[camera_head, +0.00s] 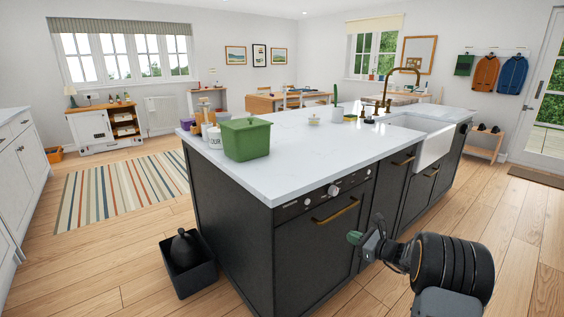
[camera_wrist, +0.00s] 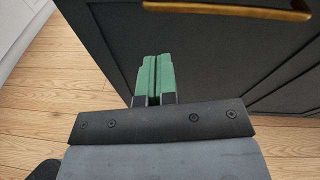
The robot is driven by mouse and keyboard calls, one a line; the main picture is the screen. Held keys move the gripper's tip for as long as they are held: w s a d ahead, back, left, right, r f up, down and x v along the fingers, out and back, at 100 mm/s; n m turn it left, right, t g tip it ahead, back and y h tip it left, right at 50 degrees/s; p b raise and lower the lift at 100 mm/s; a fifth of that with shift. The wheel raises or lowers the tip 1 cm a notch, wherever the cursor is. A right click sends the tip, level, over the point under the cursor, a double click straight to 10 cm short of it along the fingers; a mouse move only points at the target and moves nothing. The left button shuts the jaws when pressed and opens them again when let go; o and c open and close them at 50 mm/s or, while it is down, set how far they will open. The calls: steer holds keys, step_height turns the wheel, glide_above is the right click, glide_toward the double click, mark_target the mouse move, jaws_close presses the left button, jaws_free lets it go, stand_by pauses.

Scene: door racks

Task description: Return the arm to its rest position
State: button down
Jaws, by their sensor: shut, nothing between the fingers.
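My gripper (camera_head: 354,238) shows at the lower right of the head view, at the end of my dark arm, in front of the dark island's panel. In the wrist view its green fingers (camera_wrist: 153,78) are pressed together with nothing between them. They point toward the dark panel below a brass handle (camera_wrist: 228,10). A gap between the fingertips and the panel cannot be judged exactly.
The dark kitchen island (camera_head: 237,237) with a white top stands close to my arm. A black bin (camera_head: 187,275) stands on the floor at left. Wooden floor (camera_head: 520,225) is clear at right.

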steer(key=s+a+r+n+g+h+p, duration=0.1)
steer(key=s+a+r+n+g+p, duration=0.15)
steer(key=s+n+g, duration=0.35)
steer(key=s+a+r+n+g+h+p, duration=0.1)
steer(key=s+a+r+n+h+p, duration=0.15)
steer(key=s+a+n, duration=0.4)
steer(key=s+r+n+g+h+p, duration=0.15)
steer(key=s+n+g+p, duration=0.25)
steer(key=s, duration=0.4)
steer(key=s+a+r+n+h+p, duration=0.1)
steer(key=s+r+n+p, duration=0.2)
steer(key=r, duration=0.4)
steer(key=s+a+r+n+t+h+p, duration=0.1)
steer(key=s+r+n+h+p, duration=0.1)
steer(key=r, duration=0.5)
steer(key=s+a+r+n+t+h+p, duration=0.1)
steer(key=s+r+n+h+p, duration=0.1)
steer(key=s+r+n+p, duration=0.3)
steer(key=p+v, duration=0.2)
steer(key=shift+s+r, duration=0.25)
steer(key=shift+s, duration=0.1)
